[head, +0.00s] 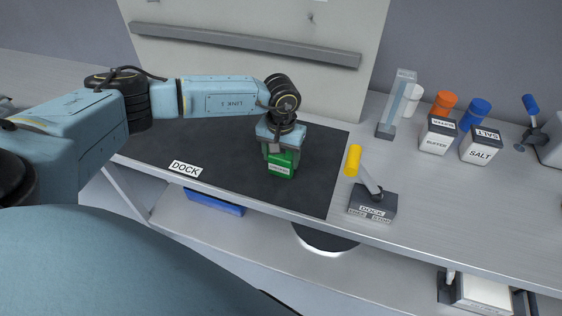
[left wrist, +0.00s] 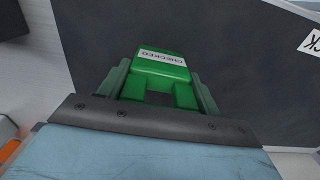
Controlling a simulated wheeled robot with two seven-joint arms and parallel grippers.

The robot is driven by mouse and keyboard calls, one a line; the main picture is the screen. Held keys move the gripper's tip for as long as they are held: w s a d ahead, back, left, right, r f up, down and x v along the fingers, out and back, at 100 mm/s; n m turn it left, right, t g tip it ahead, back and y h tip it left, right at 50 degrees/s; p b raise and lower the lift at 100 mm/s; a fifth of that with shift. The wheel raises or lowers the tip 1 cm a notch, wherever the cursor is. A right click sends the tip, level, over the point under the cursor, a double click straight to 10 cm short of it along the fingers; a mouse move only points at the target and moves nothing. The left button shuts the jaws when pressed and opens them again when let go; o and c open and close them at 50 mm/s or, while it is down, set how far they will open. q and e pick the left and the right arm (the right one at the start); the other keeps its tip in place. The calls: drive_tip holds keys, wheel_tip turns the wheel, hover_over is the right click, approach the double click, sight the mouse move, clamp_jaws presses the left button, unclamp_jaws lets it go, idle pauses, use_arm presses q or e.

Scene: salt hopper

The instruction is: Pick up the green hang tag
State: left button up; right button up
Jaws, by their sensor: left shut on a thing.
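The green hang tag (head: 282,166) is in the head view on or just above the black mat, below my left wrist. My left gripper (head: 279,152) points down and is shut on the tag. In the left wrist view the tag (left wrist: 163,68) sits between the two fingers, with a white label reading "CHECKED". The fingers hide part of its sides. I cannot tell whether its lower end touches the mat. My right gripper is not in view.
A black mat (head: 230,185) with a "DOCK" label covers the bench's middle. A grey dock block (head: 372,204) with a yellow-handled lever stands right of it. Buffer (head: 438,135) and salt (head: 480,148) containers stand at the back right. A grey rail (head: 240,45) runs along the back panel.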

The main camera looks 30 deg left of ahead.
use_arm(q)
drive_tip(key=shift+c, duration=1)
wheel_tip(320, 180, up, 10)
drive_tip(key=shift+r+b, duration=0.1)
drive_tip(key=shift+b, duration=0.2)
